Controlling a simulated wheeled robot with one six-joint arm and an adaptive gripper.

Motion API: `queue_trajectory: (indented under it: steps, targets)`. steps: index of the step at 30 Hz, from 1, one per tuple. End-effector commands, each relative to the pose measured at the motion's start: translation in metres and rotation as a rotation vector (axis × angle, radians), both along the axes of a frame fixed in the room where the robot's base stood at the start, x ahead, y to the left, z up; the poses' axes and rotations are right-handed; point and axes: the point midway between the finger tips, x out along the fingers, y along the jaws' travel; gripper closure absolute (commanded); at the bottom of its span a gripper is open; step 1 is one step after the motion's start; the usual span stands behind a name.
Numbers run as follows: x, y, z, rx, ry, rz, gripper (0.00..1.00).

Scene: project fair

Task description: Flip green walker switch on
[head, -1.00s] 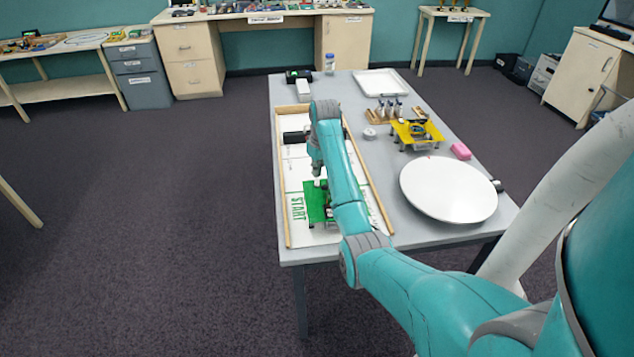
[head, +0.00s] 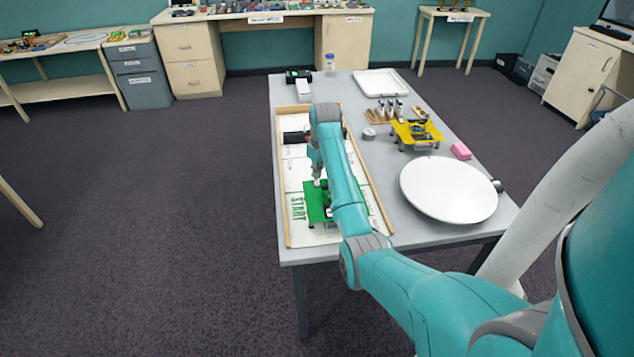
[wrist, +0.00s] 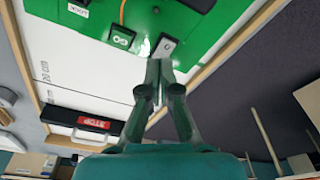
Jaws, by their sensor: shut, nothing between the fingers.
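The green walker (head: 316,203) stands at the START end of the wooden-framed white track (head: 299,236), partly hidden behind my arm in the head view. In the wrist view its green plate (wrist: 95,38) fills the upper part, with a small "GO" label (wrist: 122,38). Beside that label is a grey and white rocker-like switch (wrist: 163,48); its on or off position cannot be told. My gripper (wrist: 158,66) is shut and empty. Its tips are at the near edge of the switch in the wrist view; whether they touch is unclear.
A black block with a red "STOP" label (wrist: 92,124) sits across the track. A white tray (head: 381,83) lies at the back.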

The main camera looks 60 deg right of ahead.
Motion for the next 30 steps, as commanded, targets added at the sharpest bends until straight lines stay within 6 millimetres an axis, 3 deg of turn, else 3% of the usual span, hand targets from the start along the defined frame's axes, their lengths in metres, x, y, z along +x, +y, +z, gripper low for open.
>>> queue_trajectory:
  steps: [30]
  targets:
    - [0.0, 0.0, -0.014, 0.001, 0.001, 0.0, 1.0]
